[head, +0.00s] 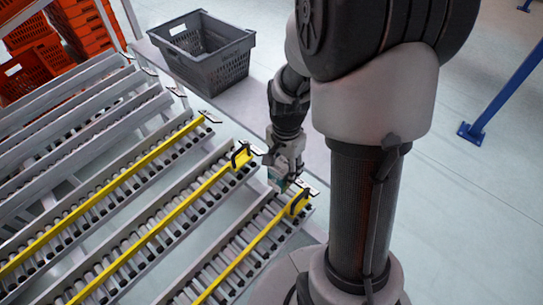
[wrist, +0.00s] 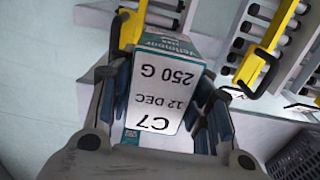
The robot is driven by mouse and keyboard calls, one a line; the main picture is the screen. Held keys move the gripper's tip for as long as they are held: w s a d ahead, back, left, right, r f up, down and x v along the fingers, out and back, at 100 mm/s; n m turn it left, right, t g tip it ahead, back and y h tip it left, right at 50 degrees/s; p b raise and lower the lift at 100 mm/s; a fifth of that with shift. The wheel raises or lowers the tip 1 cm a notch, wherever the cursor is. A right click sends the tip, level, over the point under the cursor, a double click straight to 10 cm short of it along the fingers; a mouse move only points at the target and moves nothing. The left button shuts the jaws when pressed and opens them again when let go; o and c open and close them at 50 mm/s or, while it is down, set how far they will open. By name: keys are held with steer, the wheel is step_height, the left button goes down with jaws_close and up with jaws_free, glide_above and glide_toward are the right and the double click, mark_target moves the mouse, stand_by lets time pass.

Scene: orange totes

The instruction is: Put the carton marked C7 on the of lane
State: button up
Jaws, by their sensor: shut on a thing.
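The carton marked C7 (wrist: 165,85) is white and teal, and its label reads C7, 12 DEC, 250 G, upside down in the wrist view. My gripper (wrist: 170,108) is shut on it, one finger on each side. In the head view my gripper (head: 284,172) is at the near end of the roller lanes, and only a small teal part of the carton (head: 276,182) shows there. Roller lanes with yellow rails (head: 150,240) run off to the lower left. I cannot read any lane marking, so I cannot tell which lane is the named one.
A grey crate (head: 203,50) stands on a grey bench (head: 240,105) behind the lanes. Orange totes (head: 35,60) are stacked at the upper left. A blue post (head: 500,90) stands on the open floor at the right. Yellow end pieces (head: 300,202) stick up at the lane ends near my gripper.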

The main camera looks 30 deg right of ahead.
mark_target(284, 164)
steer(key=shift+s+f+b, duration=0.15)
steer(key=shift+f+b, duration=0.5)
steer(key=shift+f, duration=0.3)
step_height(284, 164, down, 6)
steer(key=b, duration=0.5)
steer(key=shift+f, duration=0.1)
steer(key=o, duration=1.3)
step_height(284, 164, up, 12)
steer(key=shift+r, duration=0.1)
